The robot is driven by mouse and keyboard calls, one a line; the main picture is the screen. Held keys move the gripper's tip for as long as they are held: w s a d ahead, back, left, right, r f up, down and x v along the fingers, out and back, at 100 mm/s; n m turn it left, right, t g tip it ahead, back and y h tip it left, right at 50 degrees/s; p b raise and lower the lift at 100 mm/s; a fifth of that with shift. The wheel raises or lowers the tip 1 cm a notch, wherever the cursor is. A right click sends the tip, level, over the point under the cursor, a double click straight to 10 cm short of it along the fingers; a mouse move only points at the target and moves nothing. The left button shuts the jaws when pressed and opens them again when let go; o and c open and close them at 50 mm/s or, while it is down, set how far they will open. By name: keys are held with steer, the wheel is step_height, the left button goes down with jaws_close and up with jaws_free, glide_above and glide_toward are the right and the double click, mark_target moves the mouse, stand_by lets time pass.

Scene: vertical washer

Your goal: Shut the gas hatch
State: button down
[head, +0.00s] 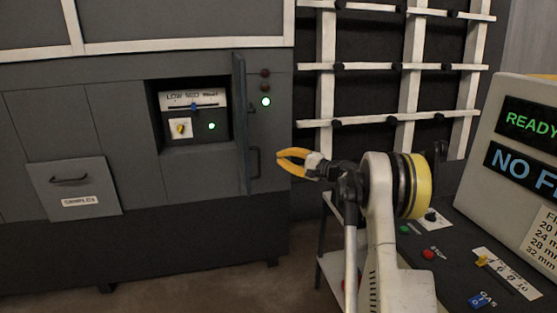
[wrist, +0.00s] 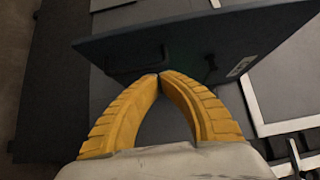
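The hatch door (head: 240,122) stands swung out from the right side of a square opening in the grey cabinet. I take it for the gas hatch; no readable name shows on it. Inside the opening is a control box (head: 195,117) with a blue slider, a yellow knob and a green light. My gripper (head: 279,160) is just right of the door, pointing left. In the wrist view the door (wrist: 130,52) is a dark panel ahead of the fingers, with a small unreadable white label. The yellow fingertips (wrist: 160,76) meet and hold nothing. Contact with the door is unclear.
A tilted front marked "SAMPLES" (head: 75,188) sits low on the cabinet at left. A console (head: 480,240) with buttons, a slider and screens stands at right. A white rack (head: 400,66) is on the back wall. Floor (head: 220,290) is clear in front of the cabinet.

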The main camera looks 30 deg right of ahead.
mark_target(258, 154)
steer(key=w+a+b, duration=0.1)
steer(key=w+a, duration=0.2)
steer(key=w+a+b, duration=0.1)
steer(key=w+a, duration=0.2)
steer(key=shift+w+f, duration=0.1)
steer(key=shift+w, duration=0.3)
steer(key=shift+w+a+b, duration=0.15)
steer(key=shift+a+b, duration=0.15)
steer(key=shift+a, duration=0.2)
